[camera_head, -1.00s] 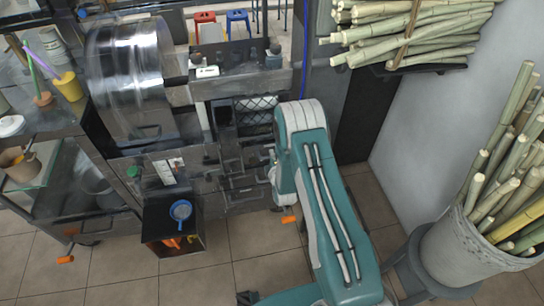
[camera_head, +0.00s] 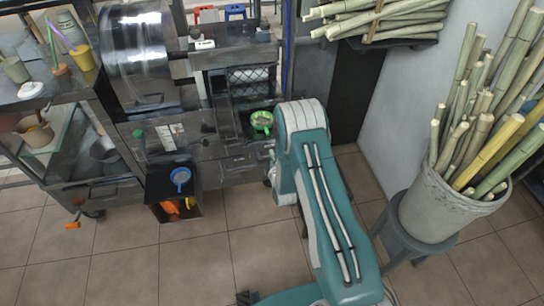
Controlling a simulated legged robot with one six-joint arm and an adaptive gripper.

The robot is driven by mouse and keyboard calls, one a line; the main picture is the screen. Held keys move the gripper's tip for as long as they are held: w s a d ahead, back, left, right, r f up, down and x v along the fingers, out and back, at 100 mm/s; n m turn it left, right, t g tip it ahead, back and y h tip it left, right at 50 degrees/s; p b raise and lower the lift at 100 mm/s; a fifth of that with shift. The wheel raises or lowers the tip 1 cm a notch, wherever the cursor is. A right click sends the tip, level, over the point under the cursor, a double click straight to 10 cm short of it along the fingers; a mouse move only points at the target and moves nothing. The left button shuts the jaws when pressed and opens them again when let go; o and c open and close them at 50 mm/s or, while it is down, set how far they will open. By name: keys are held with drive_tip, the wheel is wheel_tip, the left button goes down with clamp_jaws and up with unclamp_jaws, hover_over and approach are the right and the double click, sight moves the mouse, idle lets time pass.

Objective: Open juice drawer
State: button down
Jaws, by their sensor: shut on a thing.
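A dark metal drawer (camera_head: 244,123) stands pulled out of the press cabinet, just left of my arm's elbow. A green strainer (camera_head: 262,121) shows in it. My teal and white arm covers the drawer's right side and part of the cabinet front. My gripper is hidden behind my own arm, so its fingers and any contact with the drawer do not show.
A black box (camera_head: 168,181) with a blue strainer (camera_head: 181,177) hangs on the cabinet front at left. A bucket of cane (camera_head: 436,207) stands on a grey stool (camera_head: 402,240) at right. The tiled floor (camera_head: 235,250) before the cabinet is clear.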

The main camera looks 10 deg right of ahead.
drive_tip(key=shift+s+f, duration=0.25)
drive_tip(key=shift+s, duration=0.05)
drive_tip(key=c, duration=0.7)
unclamp_jaws()
drive_tip(key=shift+w, duration=0.1)
drive_tip(key=shift+r, duration=0.1)
drive_tip(key=v, duration=1.1)
drive_tip(key=shift+s, duration=0.4)
